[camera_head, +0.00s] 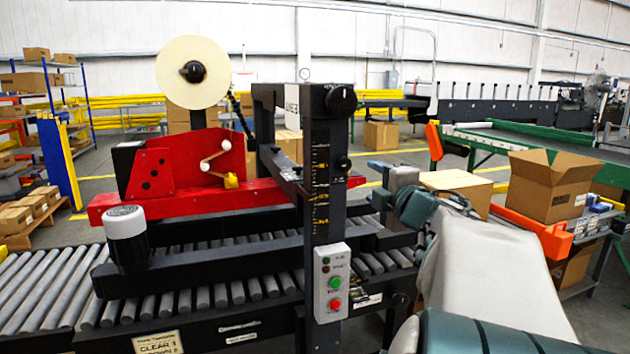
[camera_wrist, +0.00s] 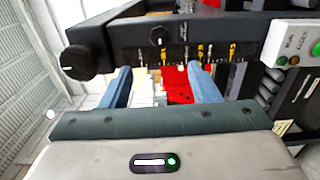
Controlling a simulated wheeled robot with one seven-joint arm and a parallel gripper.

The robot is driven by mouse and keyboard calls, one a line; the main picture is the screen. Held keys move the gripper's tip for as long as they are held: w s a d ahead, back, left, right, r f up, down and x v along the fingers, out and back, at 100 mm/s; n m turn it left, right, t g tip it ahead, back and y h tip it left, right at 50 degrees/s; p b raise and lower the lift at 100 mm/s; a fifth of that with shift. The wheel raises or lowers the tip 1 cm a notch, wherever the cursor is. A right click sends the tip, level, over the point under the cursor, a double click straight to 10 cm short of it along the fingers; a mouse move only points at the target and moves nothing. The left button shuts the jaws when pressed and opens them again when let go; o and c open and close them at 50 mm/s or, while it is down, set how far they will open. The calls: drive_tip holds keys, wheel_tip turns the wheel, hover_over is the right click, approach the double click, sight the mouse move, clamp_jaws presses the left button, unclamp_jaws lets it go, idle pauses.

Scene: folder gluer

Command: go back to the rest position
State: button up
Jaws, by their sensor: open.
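My gripper (camera_wrist: 160,72) shows in the wrist view with its two blue-grey fingers apart and nothing between them. Beyond the fingers is the taping machine's black post (camera_wrist: 140,40), with a scale and knobs. In the head view my arm reaches in from the lower right, and its end is just right of the black upright post (camera_head: 328,170). The fingers are hard to make out there. I cannot tell whether they touch the machine. The button box (camera_head: 332,283) with green and red buttons is on the post, and it also shows in the wrist view (camera_wrist: 292,46).
The red tape head (camera_head: 180,170) with a tape roll (camera_head: 193,72) stands over the roller conveyor (camera_head: 40,290). At right are an open carton (camera_head: 550,187) and a closed carton (camera_head: 456,186). A shelf (camera_head: 30,85) with boxes is at far left.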

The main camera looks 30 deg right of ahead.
drive_tip(key=shift+r, duration=0.1)
idle(0.3)
drive_tip(key=w+a+f+m+g+h+p, duration=0.1)
drive_tip(key=a+f+m+g+h+p, duration=0.1)
drive_tip(key=a+m+g+p, duration=0.75)
drive_tip(key=s+a+f+m+g+y+p, duration=0.2)
drive_tip(key=s+a, duration=0.5)
drive_tip(key=a, duration=0.4)
drive_tip(key=s+a+f+m+g+y+p, duration=0.3)
drive_tip(key=s+a+f+m+y+p, duration=0.1)
drive_tip(key=a, duration=0.7)
drive_tip(key=s+f+p, duration=0.1)
drive_tip(key=s+p, duration=0.1)
drive_tip(key=s, duration=0.1)
drive_tip(key=shift+p, duration=0.4)
drive_tip(key=shift+w, duration=0.1)
drive_tip(key=c, duration=0.4)
